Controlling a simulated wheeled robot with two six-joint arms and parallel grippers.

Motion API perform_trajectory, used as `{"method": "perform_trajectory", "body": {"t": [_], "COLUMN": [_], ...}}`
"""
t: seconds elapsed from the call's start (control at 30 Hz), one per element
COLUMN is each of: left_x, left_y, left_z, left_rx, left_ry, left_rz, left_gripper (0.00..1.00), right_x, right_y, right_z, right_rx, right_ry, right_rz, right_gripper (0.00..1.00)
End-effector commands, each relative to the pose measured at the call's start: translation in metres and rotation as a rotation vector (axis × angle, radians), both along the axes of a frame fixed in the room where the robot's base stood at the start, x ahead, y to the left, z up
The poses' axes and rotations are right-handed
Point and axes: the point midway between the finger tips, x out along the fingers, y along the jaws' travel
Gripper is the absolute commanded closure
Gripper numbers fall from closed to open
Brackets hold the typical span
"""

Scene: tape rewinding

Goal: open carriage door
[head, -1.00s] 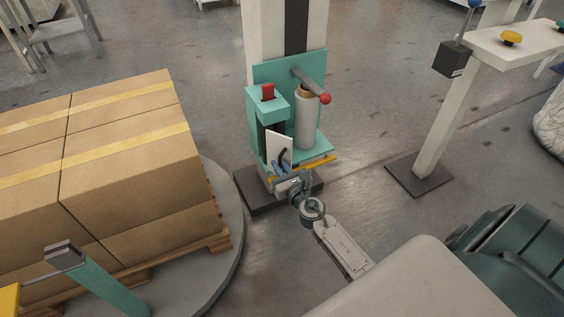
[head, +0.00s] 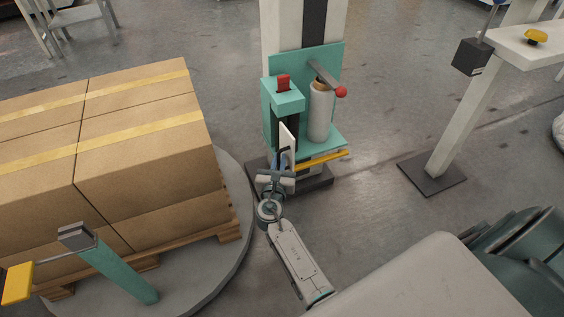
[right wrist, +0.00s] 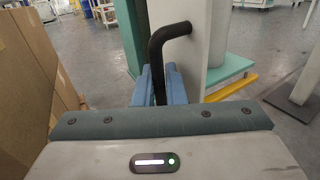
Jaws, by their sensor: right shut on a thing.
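The teal carriage (head: 268,112) is mounted low on the white mast. Its white door (head: 289,144) stands out from the carriage front at an angle and is seen almost edge-on. In the right wrist view the door (right wrist: 196,50) is a pale panel with a bent black handle (right wrist: 163,40). My right gripper (head: 277,163) is at the door's outer face, and its blue fingers (right wrist: 158,84) are shut on the handle. My left gripper is not in view.
A film roll (head: 320,112) stands on the carriage, beside a red-knobbed lever (head: 341,92). A yellow bar (head: 322,160) runs along the carriage's lower front. Stacked boxes (head: 140,160) on a round turntable (head: 243,215) are close on the left.

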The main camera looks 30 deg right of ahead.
Motion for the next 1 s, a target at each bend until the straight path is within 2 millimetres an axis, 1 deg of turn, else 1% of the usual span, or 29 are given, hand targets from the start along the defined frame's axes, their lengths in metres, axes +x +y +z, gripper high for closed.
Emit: {"method": "perform_trajectory", "body": {"t": [0.2, 0.5, 0.53, 0.57, 1.0], "left_x": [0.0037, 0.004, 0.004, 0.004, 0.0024], "left_y": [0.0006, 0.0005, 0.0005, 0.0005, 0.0], "left_z": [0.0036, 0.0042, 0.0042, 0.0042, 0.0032], "left_rx": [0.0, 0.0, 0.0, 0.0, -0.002], "left_ry": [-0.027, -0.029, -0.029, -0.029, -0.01], "left_rz": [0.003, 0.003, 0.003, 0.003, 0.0], "left_gripper": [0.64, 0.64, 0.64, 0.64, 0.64], "right_x": [0.0009, 0.0007, 0.0007, 0.0006, 0.0006], "right_y": [0.0016, 0.0017, 0.0017, 0.0016, -0.0016], "right_z": [0.0009, 0.0008, 0.0008, 0.0008, 0.0009], "right_rx": [0.0, 0.0, 0.0, 0.001, 0.0], "right_ry": [-0.001, -0.001, -0.001, 0.0, 0.0], "right_rz": [-0.019, -0.019, -0.019, -0.019, -0.018], "right_gripper": [1.0, 1.0, 0.88, 0.84, 0.84]}}
